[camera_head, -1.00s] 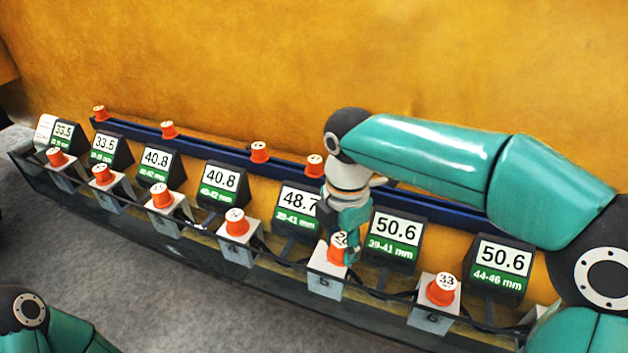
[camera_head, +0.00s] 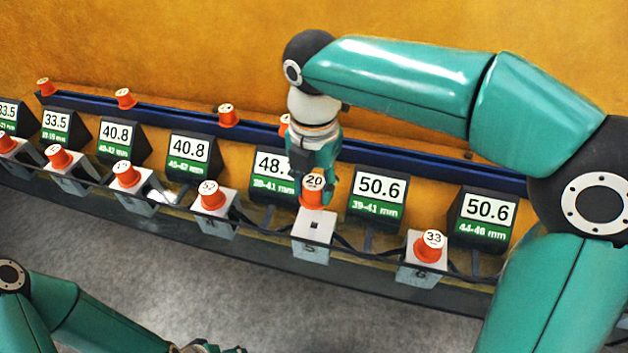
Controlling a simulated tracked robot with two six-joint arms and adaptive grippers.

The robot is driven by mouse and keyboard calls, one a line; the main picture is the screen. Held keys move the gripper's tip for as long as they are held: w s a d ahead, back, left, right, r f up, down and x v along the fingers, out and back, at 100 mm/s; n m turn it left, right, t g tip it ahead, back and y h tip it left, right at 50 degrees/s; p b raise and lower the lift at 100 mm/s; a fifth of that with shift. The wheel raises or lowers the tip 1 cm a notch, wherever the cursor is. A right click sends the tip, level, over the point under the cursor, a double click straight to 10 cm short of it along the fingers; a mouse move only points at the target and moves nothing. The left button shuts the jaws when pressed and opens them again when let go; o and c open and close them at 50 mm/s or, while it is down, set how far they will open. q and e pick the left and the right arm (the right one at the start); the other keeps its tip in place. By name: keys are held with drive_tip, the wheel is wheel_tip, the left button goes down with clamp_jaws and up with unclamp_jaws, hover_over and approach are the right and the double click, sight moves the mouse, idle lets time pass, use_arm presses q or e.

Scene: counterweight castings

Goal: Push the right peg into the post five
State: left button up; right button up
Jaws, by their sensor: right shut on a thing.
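My right gripper (camera_head: 322,176) is shut on an orange peg (camera_head: 313,197) with a white top marked 20. It holds the peg just above and behind post five (camera_head: 312,230).
Post six (camera_head: 423,263) on the right bears an orange peg (camera_head: 431,246) marked 33. Post four (camera_head: 216,226) bears another peg (camera_head: 212,195). Display signs (camera_head: 378,197) stand close behind the posts. A blue rail (camera_head: 180,118) with several orange pegs runs behind. Grey floor lies in front.

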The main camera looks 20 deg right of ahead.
sight(314, 182)
drive_tip(key=shift+f+b, duration=1.65)
drive_tip(key=shift+f, duration=1.05)
drive_tip(key=shift+p, duration=0.55)
drive_tip(key=shift+f+b, duration=1.05)
drive_tip(key=shift+f, duration=0.65)
drive_tip(key=o, duration=1.2)
wheel_tip(314, 182, up, 12)
